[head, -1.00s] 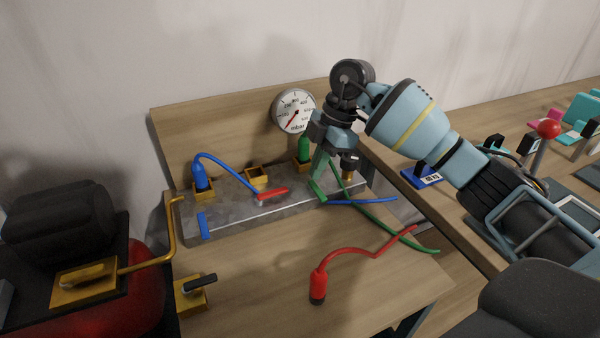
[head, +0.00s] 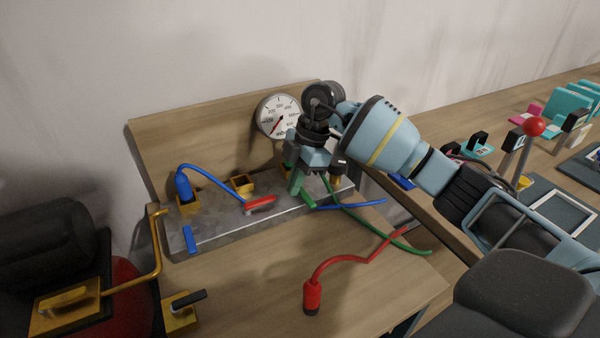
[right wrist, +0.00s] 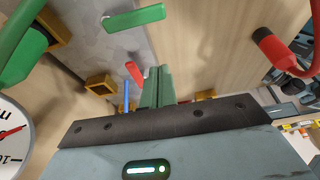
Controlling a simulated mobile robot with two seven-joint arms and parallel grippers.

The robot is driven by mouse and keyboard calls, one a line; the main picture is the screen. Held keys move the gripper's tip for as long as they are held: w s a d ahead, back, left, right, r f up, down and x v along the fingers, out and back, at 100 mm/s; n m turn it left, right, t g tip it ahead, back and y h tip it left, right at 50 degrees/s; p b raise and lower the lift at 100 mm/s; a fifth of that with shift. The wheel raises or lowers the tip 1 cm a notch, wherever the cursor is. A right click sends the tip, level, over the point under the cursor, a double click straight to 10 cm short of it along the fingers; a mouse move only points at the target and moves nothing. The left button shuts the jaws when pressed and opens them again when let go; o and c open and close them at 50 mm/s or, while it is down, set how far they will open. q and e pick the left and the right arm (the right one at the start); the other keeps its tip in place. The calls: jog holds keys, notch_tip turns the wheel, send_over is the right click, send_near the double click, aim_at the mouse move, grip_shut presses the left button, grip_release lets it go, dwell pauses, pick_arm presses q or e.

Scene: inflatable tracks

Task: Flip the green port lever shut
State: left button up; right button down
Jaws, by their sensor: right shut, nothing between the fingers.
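The green port lever (head: 308,200) sits at the front edge of the grey metal block (head: 225,228), toward its right end. In the right wrist view it is a green bar (right wrist: 135,18) at the top, apart from my fingers. My right gripper (head: 296,184) is shut and empty, pointing down over the block close beside the lever; its fingers also show in the right wrist view (right wrist: 157,88). In the head view I cannot tell whether they touch. The green plug (right wrist: 20,45) is mostly hidden behind the gripper in the head view. My left gripper is out of view.
A red lever (head: 260,202) and a blue lever (head: 189,240) are on the same block. A blue plug (head: 183,187) stands in the left port. A dial gauge (head: 278,116) is behind. A red plug and hose (head: 312,295) lie on the bare wood in front.

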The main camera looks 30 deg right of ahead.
aim_at(305, 198)
jog(key=x, duration=0.5)
jog(key=shift+a+f, duration=0.1)
jog(key=shift+f, duration=0.05)
jog(key=d, duration=0.3)
jog(key=shift+f, duration=0.1)
jog(key=shift+s+d, duration=0.1)
jog(key=shift+d, duration=0.35)
jog(key=shift+d, duration=0.1)
